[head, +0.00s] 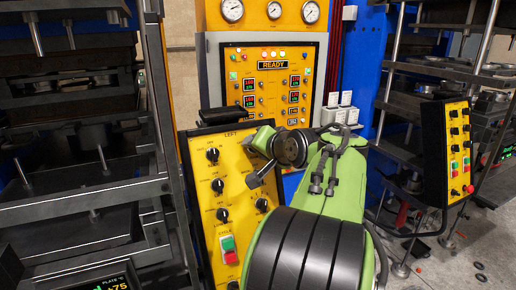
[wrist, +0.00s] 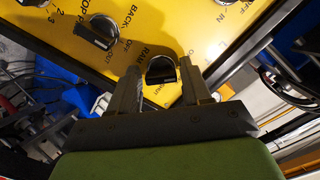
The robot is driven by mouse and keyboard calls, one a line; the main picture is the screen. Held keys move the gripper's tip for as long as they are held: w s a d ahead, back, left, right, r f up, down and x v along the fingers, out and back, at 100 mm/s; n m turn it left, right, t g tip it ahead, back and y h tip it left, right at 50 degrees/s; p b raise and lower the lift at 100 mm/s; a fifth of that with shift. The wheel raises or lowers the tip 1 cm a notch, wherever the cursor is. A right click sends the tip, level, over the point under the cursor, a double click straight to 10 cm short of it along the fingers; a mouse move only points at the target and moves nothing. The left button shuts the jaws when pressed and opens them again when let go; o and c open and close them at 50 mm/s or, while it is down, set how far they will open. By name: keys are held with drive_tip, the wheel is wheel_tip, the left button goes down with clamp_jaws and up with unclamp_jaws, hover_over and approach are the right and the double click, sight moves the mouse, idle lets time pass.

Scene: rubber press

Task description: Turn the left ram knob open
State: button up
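The left control panel (head: 205,190) is yellow, with several black knobs and the word LEFT at its top. In the wrist view, a knob with a silver rim and dark grip (wrist: 160,70) sits beside the lettering RAM on the yellow face. My gripper (wrist: 161,78) has one finger on each side of this knob. Small gaps appear between the fingers and the knob, so it looks open; contact is not clear. In the head view, my gripper (head: 256,160) is at the panel's upper right, and my arm hides part of the panel there.
Another knob (wrist: 97,32) is just up-left of the gripper in the wrist view. A red and green cycle switch (head: 229,249) is low on the left panel. A READY console (head: 272,85) stands behind. A second yellow panel (head: 459,150) is at the right. Dark press frames (head: 80,160) fill the left.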

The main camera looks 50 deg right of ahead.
drive_tip(key=shift+o, duration=1)
drive_tip(key=p+v, duration=0.2)
drive_tip(key=v, duration=1.3)
drive_tip(key=shift+s+a+r, duration=0.2)
drive_tip(key=shift+s+r, duration=0.05)
